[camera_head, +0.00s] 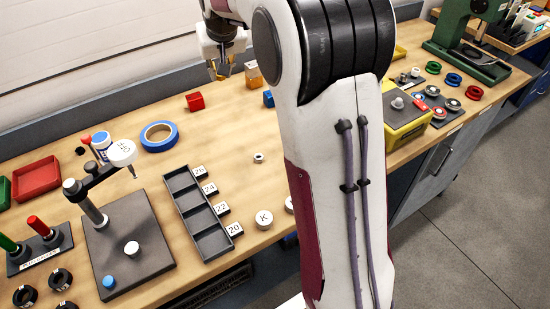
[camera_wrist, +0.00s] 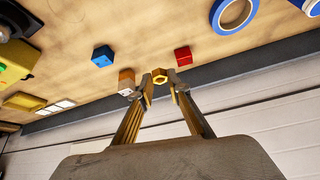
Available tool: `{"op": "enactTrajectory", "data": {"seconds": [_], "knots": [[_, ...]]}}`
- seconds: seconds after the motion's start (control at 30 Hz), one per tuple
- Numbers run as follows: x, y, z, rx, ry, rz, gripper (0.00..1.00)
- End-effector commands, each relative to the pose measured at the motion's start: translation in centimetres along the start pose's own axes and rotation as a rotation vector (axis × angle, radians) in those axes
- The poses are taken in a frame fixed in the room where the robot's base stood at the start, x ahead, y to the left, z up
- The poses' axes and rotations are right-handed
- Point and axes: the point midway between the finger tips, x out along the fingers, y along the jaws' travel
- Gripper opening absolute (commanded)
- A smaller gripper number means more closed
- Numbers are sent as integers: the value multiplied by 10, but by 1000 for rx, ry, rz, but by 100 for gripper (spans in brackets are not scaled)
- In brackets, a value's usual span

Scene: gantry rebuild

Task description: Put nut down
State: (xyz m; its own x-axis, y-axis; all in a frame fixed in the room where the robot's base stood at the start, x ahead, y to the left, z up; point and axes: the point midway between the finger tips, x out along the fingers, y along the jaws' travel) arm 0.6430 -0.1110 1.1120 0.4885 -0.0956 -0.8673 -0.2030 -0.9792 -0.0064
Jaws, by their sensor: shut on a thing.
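My gripper (camera_head: 221,76) hangs over the back of the wooden bench, left of a wooden cube. In the wrist view, my gripper (camera_wrist: 160,78) is shut on a gold hex nut (camera_wrist: 160,75), held between the two fingertips with its hole showing. In the head view the nut is too small to make out clearly. A small pale ring-shaped piece (camera_head: 259,157) lies alone on the bench top. A dark tray (camera_head: 190,202) with several empty compartments lies nearer the front, beside labels 26, 24, 22 and 20.
A red cube (camera_head: 195,101), the wooden cube (camera_head: 253,75) and a blue cube (camera_head: 268,98) stand near my gripper. Blue tape (camera_head: 159,136) lies left. A stand on a dark plate (camera_head: 135,240) is front left. The bench middle is mostly clear. A wall runs behind.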

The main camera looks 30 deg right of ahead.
Motion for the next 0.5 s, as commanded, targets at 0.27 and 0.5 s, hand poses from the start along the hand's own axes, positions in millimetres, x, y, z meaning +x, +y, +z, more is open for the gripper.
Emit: {"op": "enactTrajectory", "data": {"seconds": [0.27,0.5], "knots": [[-14,82,42,114,1,65,1],[-23,130,88,190,1,108,1]]}}
